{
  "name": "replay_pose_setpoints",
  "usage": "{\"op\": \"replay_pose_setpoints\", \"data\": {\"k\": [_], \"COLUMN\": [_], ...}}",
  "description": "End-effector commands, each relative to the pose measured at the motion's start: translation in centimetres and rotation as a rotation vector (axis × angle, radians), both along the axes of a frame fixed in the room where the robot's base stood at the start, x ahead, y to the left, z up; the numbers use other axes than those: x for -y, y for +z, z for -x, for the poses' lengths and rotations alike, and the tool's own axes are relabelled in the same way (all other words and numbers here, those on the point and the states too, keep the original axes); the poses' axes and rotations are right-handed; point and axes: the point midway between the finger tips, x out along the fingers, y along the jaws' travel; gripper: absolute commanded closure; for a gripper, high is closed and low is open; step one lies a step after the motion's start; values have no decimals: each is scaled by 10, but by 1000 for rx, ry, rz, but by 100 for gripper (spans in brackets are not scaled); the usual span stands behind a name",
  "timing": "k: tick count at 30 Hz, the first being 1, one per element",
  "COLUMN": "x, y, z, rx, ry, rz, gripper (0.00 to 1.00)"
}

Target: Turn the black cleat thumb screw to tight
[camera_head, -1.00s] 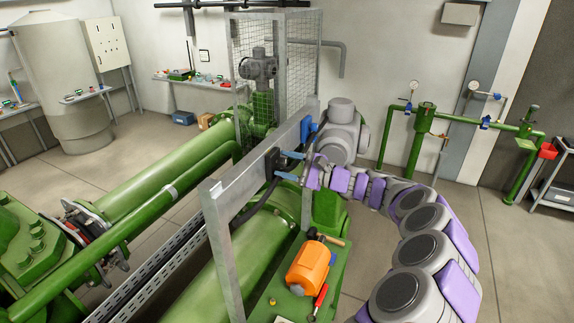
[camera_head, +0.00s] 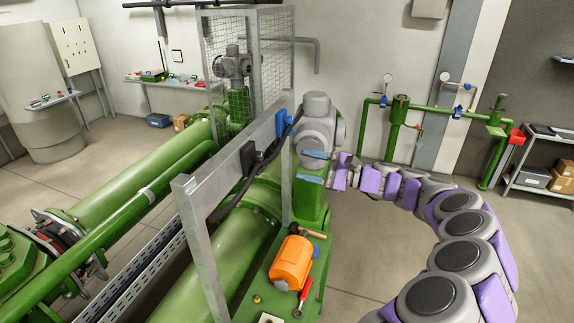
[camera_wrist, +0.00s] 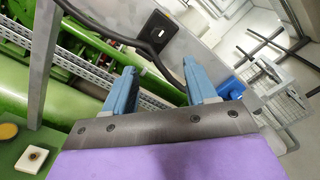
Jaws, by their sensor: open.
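The black cleat (camera_head: 248,158) is a small dark block on the grey metal beam, with a black cable at it. It also shows in the wrist view (camera_wrist: 158,30), at the top, beyond my fingers. Its thumb screw is too small to make out, so I cannot tell its position. My gripper (camera_head: 312,167) has two blue fingers, spread apart with nothing between them. It is to the right of the black cleat, clear of the beam. In the wrist view, my gripper (camera_wrist: 160,68) points toward the beam, with the cleat ahead between the fingertip directions.
A blue cleat (camera_head: 284,122) sits farther along the same beam (camera_head: 215,178). The black cable loops between the cleats. Open floor lies to the right.

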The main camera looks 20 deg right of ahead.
Motion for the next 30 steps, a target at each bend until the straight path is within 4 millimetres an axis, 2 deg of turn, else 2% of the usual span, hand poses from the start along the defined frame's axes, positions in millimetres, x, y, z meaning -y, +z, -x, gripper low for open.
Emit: {"op": "replay_pose_setpoints", "data": {"k": [1,6,12,26,28,30], "x": [10,28,36,37,32,16], "y": [-1,-1,-1,-1,0,1], "z": [6,19,26,27,28,32], "rx": [2,1,0,-1,4,13], "ry": [-3,-5,-1,0,13,47], "rz": [1,3,2,1,9,30], "gripper": [44,44,44,44,44,44]}}
